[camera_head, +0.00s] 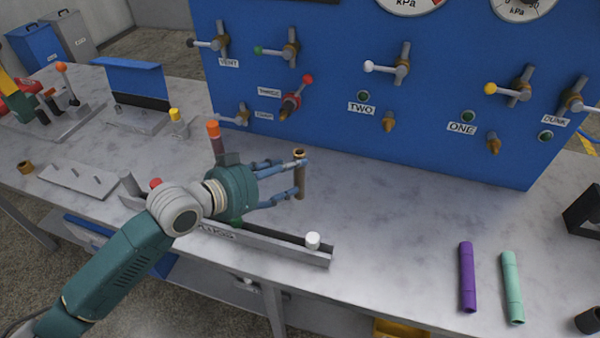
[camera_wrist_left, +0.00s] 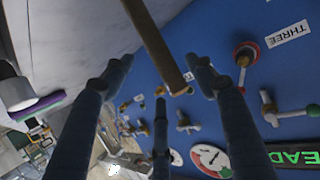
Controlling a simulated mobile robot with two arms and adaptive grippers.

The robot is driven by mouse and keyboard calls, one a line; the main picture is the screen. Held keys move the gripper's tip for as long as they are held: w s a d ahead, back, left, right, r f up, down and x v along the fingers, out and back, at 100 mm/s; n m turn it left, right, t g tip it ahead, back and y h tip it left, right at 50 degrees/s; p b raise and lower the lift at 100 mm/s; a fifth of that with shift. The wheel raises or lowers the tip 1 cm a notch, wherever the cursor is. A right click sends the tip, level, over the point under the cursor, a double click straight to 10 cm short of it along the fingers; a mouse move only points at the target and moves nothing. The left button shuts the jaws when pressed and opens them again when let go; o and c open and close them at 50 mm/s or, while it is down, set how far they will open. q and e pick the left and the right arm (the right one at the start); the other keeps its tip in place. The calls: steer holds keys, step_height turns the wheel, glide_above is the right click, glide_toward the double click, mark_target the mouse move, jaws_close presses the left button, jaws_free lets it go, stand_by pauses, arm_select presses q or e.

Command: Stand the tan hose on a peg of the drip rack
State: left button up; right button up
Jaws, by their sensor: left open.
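The tan hose (camera_head: 301,180) is a short brown tube, upright between the fingers of my left gripper (camera_head: 297,176) above the bench's middle. In the left wrist view the hose (camera_wrist_left: 158,45) runs in from the top between the spread fingers of the left gripper (camera_wrist_left: 160,80). That gripper is open, with gaps beside the hose; whether a finger touches it I cannot tell. Whether the hose's lower end rests on anything is unclear. A pale plate with several short pegs (camera_head: 68,184), seemingly the drip rack, lies at the left. My right gripper is not in view.
A long grey trough (camera_head: 285,247) with a white knob (camera_head: 313,240) lies along the front. Purple (camera_head: 467,278) and mint (camera_head: 512,287) hoses lie at the right. The blue panel (camera_head: 330,120) with valves and outlets stands behind. Bench between trough and purple hose is clear.

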mark_target(298, 169)
arm_select(q)
steer(key=shift+w+d+f, duration=0.1)
steer(key=shift+w+d, duration=0.15)
steer(key=shift+d, duration=0.05)
steer(key=p+x, duration=0.1)
steer(key=x, duration=0.4)
steer(key=shift+a+f, duration=0.1)
steer(key=shift+a, duration=0.05)
steer(key=c, duration=1.1)
steer(key=shift+c, duration=1)
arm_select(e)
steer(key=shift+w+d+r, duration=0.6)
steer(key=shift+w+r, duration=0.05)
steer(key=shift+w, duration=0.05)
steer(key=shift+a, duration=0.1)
